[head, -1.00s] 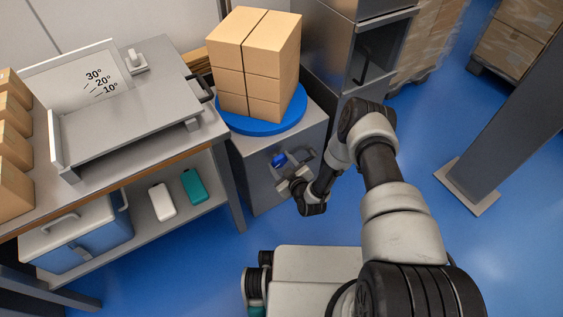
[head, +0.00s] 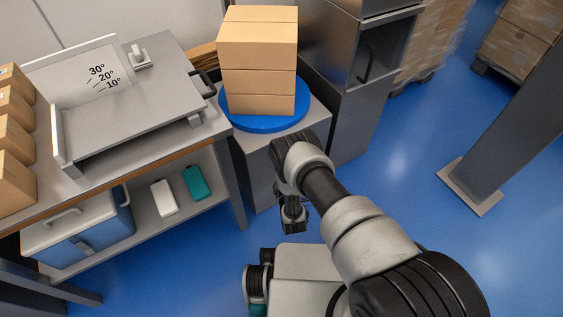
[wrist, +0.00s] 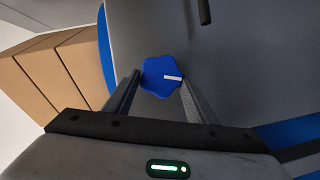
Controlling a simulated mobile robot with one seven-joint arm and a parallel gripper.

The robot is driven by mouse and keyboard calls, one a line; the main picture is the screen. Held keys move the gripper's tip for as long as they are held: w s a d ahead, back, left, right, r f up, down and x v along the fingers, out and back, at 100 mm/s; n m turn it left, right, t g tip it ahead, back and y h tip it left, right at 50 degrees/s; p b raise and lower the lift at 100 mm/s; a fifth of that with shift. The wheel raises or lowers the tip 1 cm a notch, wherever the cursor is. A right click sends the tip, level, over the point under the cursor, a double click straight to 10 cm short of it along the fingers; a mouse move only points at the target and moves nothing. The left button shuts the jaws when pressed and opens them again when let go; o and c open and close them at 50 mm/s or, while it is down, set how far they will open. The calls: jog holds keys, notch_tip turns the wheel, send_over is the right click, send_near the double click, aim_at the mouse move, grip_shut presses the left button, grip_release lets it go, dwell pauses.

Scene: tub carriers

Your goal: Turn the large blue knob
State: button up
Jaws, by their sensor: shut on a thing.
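The large blue knob (wrist: 158,74) shows in the wrist view, on the grey face of a cabinet (wrist: 240,60). It has a lobed rim and a white pointer mark that points right in that view. My gripper (wrist: 161,82) is shut on the knob, one finger on each side. In the head view my arm hides the knob and the fingers. Above it, a round blue turntable (head: 262,121) on the cabinet bears a stack of brown cartons (head: 257,60), with one flat side facing me.
A dark handle (wrist: 205,12) sticks out near the knob. A workbench (head: 190,150) with a tilted tray stands to the left. A tall grey cabinet (head: 345,100) stands right of the turntable, and a post (head: 515,120) farther right. Blue floor (head: 400,165) is open between.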

jog(key=shift+f+n+t, duration=0.2)
jog(key=shift+n+t, duration=0.3)
jog(key=shift+n, duration=0.7)
jog(key=shift+d, duration=0.1)
jog(key=o, duration=1)
jog(key=shift+o, duration=0.2)
jog(key=shift+s, duration=0.1)
